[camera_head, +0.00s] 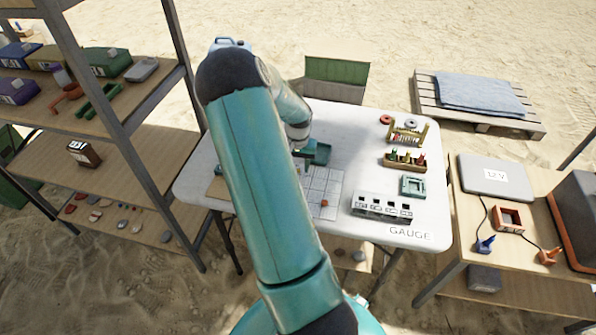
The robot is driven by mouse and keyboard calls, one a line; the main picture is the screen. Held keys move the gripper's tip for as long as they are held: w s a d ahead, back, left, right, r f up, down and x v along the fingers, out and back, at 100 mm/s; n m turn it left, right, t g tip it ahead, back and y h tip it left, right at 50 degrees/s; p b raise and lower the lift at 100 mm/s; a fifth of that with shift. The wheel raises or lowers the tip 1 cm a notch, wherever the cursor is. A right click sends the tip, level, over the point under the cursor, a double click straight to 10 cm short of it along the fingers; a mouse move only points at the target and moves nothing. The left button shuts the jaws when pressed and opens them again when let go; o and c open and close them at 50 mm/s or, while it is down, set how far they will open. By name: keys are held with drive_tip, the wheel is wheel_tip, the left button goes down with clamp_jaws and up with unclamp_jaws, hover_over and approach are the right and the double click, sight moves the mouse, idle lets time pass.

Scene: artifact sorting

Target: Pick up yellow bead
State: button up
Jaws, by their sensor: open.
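I cannot make out a yellow bead for certain. A small orange-red piece (324,203) lies on the white gridded sheet (316,190) on the white table (345,125). A wooden rack (393,163) at the table's right holds small coloured pieces, some yellowish, too small to tell apart. My gripper (304,168) points down over the table near the sheet's back left edge, largely hidden by my teal arm. It looks open, with nothing visible in it. A green tray (321,153) is close beside it on the right.
A bead frame (408,133), a white slotted gauge block (382,207) and a pale green square (413,186) stand on the table's right. Shelves (130,95) stand at left. A side table (455,222) with a grey case (496,177) is at right. The table's back middle is clear.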

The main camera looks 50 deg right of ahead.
drive_tip(key=shift+f, duration=0.5)
drive_tip(key=shift+c, duration=0.4)
clamp_jaws()
drive_tip(key=shift+r, duration=0.1)
